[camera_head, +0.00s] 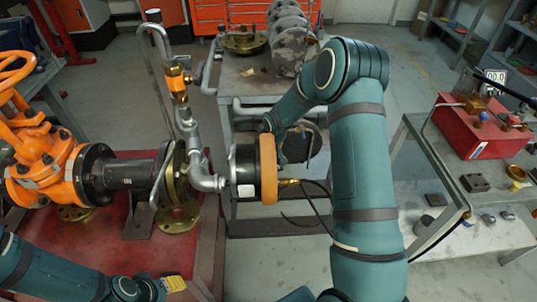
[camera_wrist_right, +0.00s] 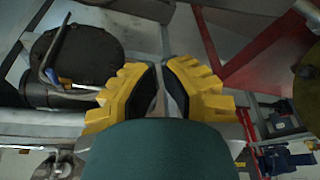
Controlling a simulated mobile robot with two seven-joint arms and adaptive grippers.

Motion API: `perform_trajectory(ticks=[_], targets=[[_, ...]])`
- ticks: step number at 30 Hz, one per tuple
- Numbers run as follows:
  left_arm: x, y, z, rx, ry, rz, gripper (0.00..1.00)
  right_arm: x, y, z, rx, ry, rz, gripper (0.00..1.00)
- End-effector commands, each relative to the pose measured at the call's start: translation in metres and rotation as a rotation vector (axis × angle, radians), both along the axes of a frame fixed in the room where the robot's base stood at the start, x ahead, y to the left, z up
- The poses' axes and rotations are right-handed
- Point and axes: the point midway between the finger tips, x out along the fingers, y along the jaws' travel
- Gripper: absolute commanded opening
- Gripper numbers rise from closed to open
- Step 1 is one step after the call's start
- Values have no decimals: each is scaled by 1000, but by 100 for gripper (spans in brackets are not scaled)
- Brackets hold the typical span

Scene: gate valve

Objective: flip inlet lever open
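The orange gate valve (camera_head: 45,160) stands at the left in the head view, with a dark flanged pipe (camera_head: 130,176) running right from it. A thin grey pipe with a small brass and orange fitting (camera_head: 178,82) rises beside it. I cannot tell which part is the inlet lever. My right arm reaches in behind the orange-rimmed round gauge (camera_head: 268,168), which hides its gripper in the head view. In the right wrist view my right gripper (camera_wrist_right: 160,92) has its yellow fingers close together with a narrow gap; any hold is unclear. My left gripper (camera_head: 165,287) is low at the left, mostly cropped.
A bench (camera_head: 240,80) with grey metal parts stands behind. A red box (camera_head: 478,128) sits on the right-hand bench. A black hose hangs below the gauge. In the wrist view, a dark round part (camera_wrist_right: 95,52) has a bent grey rod with a blue piece (camera_wrist_right: 56,42).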

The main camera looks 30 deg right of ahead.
Motion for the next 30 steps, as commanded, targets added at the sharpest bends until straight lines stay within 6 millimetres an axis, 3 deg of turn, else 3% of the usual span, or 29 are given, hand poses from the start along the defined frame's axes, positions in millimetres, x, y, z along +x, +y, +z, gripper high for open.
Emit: perform_trajectory(ticks=[1,3,12,18,30], targets=[[-1,0,6,0,2,-1,47,-4,0,19,-1,-4,0,0],[-1,-1,10,0,4,-1,47,-9,1,34,-1,-5,-2,0],[-4,-1,21,-1,10,-2,47,-26,5,81,-1,-3,-2,0],[-5,-1,22,-3,12,-2,47,-30,6,92,-1,-3,-1,0],[-5,-1,22,-3,11,-2,47,-31,6,92,-1,-2,-1,0]])
